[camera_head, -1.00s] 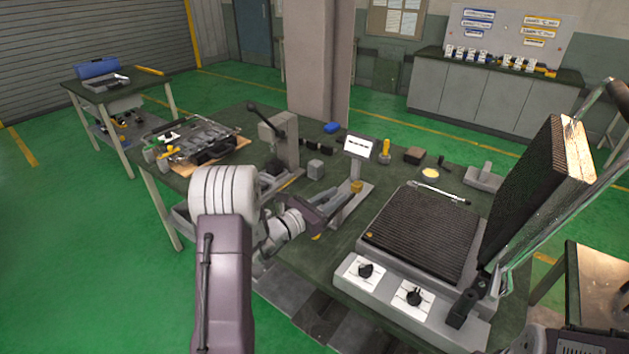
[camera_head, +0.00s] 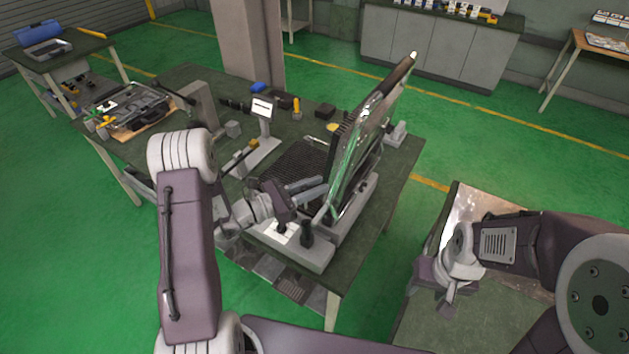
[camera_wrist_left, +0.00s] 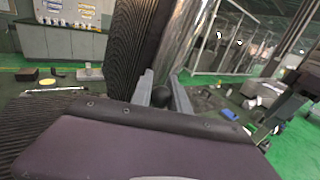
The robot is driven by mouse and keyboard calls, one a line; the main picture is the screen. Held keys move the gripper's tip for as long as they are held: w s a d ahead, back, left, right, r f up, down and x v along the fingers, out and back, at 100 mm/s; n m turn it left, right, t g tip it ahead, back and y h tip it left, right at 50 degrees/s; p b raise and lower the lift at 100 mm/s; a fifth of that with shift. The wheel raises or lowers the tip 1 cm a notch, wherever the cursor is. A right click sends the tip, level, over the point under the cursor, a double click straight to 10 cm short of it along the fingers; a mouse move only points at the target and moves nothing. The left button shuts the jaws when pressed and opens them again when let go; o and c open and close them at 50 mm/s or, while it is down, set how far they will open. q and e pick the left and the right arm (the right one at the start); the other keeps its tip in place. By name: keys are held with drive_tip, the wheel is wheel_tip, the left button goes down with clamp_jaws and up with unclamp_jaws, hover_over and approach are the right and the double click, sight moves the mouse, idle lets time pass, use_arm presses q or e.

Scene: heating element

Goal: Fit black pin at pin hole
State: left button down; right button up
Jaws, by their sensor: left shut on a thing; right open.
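My left gripper (camera_head: 316,189) is at the heating press, with its fingers beside the raised ribbed plate. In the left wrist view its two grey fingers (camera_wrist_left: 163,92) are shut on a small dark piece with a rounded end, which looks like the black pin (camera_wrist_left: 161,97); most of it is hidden. The press has a ribbed lower plate (camera_head: 298,160) and an upper plate (camera_head: 350,150) tilted up on its hinge. I cannot make out the pin hole. My right gripper (camera_head: 437,290) is open and empty, off to the right of the table.
A small white display stand (camera_head: 262,107) and a grey block (camera_head: 233,129) stand left of the press. A tool tray (camera_head: 130,108) lies at the table's far left. A second table (camera_head: 480,215) stands at the right under my right arm.

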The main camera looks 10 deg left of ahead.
drive_tip(key=shift+a, duration=0.1)
drive_tip(key=shift+f, duration=0.15)
wheel_tip(320, 180, down, 5)
drive_tip(key=b, duration=0.5)
drive_tip(key=shift+f+b, duration=1.5)
drive_tip(key=shift+b, duration=0.15)
idle(1.4)
drive_tip(key=shift+r, duration=0.15)
wheel_tip(320, 180, up, 2)
drive_tip(key=shift+r+p, duration=0.1)
drive_tip(key=shift+p, duration=1.05)
drive_tip(key=shift+f, duration=0.25)
idle(0.7)
